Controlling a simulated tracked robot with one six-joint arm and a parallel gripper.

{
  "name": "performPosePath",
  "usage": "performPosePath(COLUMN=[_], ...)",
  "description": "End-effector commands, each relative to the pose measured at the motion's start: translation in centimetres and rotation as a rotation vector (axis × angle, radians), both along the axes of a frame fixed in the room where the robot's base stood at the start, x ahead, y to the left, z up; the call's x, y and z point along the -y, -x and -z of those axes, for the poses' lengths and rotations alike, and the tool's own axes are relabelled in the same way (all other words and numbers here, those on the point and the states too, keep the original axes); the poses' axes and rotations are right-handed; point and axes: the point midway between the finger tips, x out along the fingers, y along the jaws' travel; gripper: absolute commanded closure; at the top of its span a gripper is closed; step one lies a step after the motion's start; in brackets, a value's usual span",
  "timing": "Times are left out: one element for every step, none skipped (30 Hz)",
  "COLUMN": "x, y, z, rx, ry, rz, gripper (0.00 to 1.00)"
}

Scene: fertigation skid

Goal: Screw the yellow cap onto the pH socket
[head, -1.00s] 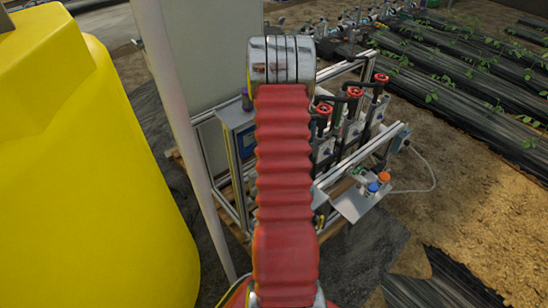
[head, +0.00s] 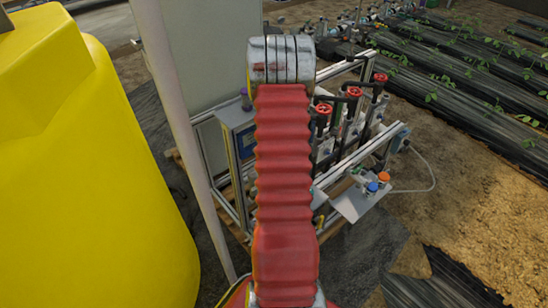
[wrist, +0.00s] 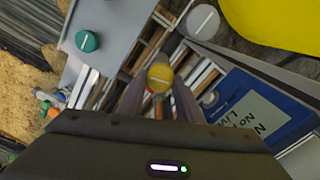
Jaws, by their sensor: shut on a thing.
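In the wrist view the yellow cap (wrist: 160,77) has a pale line across its top. It sits between the two finger tips of my gripper (wrist: 160,88), which is shut on it. A strip of red or orange shows just below the cap; I cannot tell what it is. The pH socket cannot be made out in either view, and I cannot tell whether the cap touches anything beneath it. In the head view my red-sleeved arm hides my gripper and the yellow cap.
In the wrist view a teal cap (wrist: 88,41) and a grey cap (wrist: 203,22) flank the yellow one. A blue panel with a label (wrist: 250,112) lies at right. A yellow tank (head: 90,180) fills the left.

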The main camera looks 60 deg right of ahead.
Motion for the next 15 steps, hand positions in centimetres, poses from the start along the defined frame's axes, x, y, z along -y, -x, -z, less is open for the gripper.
performPosePath(x=[0.0, 0.0, 0.0, 0.0, 0.0, -0.01, 0.0, 0.0, -0.01, 0.0, 0.0, 0.0, 0.0, 0.0, 0.0], y=[0.0, 0.0, 0.0, 0.01, 0.02, 0.02, 0.02, 0.02, 0.03, 0.03, 0.04, 0.05, 0.06, 0.06, 0.07], z=[-0.01, -0.01, -0.02, -0.01, -0.02, -0.01, -0.01, -0.01, -0.01, -0.01, -0.01, -0.01, -0.01, -0.02, -0.02], rx=[0.0, 0.0, 0.0, 0.0, 0.0, 0.0, 0.0, 0.0, 0.0, 0.0, 0.0, 0.0, 0.0, 0.0, 0.0], ry=[0.0, 0.0, 0.0, 0.0, 0.0, 0.0, 0.0, 0.0, 0.0, 0.0, 0.0, 0.0, 0.0, 0.0, 0.0], rz=[0.004, 0.01, 0.024, 0.04, 0.057, 0.067, 0.067, 0.07, 0.078, 0.09, 0.105, 0.128, 0.146, 0.166, 0.188], gripper=[0.94, 0.94, 0.94, 0.94, 0.94, 0.94, 0.94, 0.94, 0.94, 0.94, 0.94, 0.94, 0.94, 0.94, 0.94])
